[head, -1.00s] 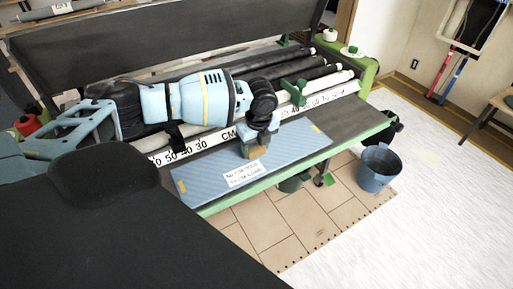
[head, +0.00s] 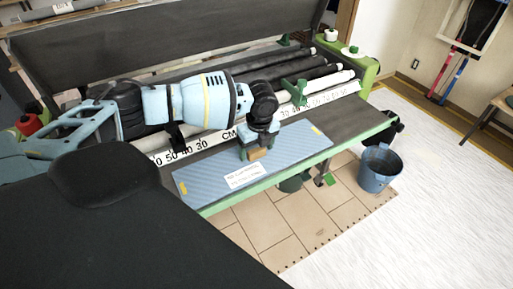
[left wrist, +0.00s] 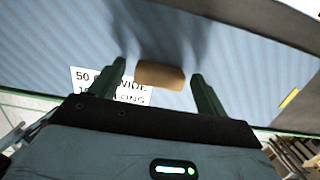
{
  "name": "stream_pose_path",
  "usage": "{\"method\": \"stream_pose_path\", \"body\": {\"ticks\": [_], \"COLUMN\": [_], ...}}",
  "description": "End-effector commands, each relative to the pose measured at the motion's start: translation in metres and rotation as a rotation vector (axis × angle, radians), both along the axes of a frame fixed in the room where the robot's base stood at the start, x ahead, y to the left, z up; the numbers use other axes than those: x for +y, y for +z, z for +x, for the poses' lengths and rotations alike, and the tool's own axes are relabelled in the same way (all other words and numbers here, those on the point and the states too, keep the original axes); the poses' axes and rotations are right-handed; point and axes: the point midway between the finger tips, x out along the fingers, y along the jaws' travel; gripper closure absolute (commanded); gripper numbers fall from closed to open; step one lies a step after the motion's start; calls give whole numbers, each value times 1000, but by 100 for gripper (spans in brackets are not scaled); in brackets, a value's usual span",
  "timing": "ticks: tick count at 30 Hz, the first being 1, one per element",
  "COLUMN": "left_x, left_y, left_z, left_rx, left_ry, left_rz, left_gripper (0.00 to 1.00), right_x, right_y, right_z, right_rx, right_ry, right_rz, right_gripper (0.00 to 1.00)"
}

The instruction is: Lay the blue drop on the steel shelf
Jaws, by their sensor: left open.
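The blue drop (head: 210,172) is a long flat striped sheet with yellow corner marks and a white label (head: 243,175). It lies flat along the green-edged front of the pasting machine, and fills much of the left wrist view (left wrist: 235,72). A small tan block (left wrist: 160,75) sits on it near the label. My left gripper (head: 254,151) is pointed down at the block. Its fingers are open, one to each side of the block, with visible gaps. Whether the fingertips touch the sheet cannot be told. My right gripper is not in view. I cannot identify a steel shelf for sure.
A white ruler strip (head: 210,142) and dark rollers (head: 300,76) lie behind the drop. A green wing-shaped knob (head: 294,91) stands up right of my gripper. A blue bucket (head: 379,168) stands on the floor at right. The white floor covering (head: 420,220) is mostly clear.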

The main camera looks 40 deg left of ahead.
Motion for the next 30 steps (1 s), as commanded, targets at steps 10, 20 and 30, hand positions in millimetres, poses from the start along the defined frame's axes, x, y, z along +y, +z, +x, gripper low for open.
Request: {"method": "stream_pose_path", "body": {"ticks": [10,20,30], "left_x": [-6,-12,-13], "left_y": [57,109,120], "left_z": [-1,-4,-5], "left_rx": [-6,-3,0], "left_ry": [-1,0,0], "left_rz": [-1,0,-1], "left_gripper": [24,24,24], "right_x": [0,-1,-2], "right_y": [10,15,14], "right_z": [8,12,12], "right_rx": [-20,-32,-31], "right_ry": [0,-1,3], "right_rz": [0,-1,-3], "right_gripper": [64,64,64]}}
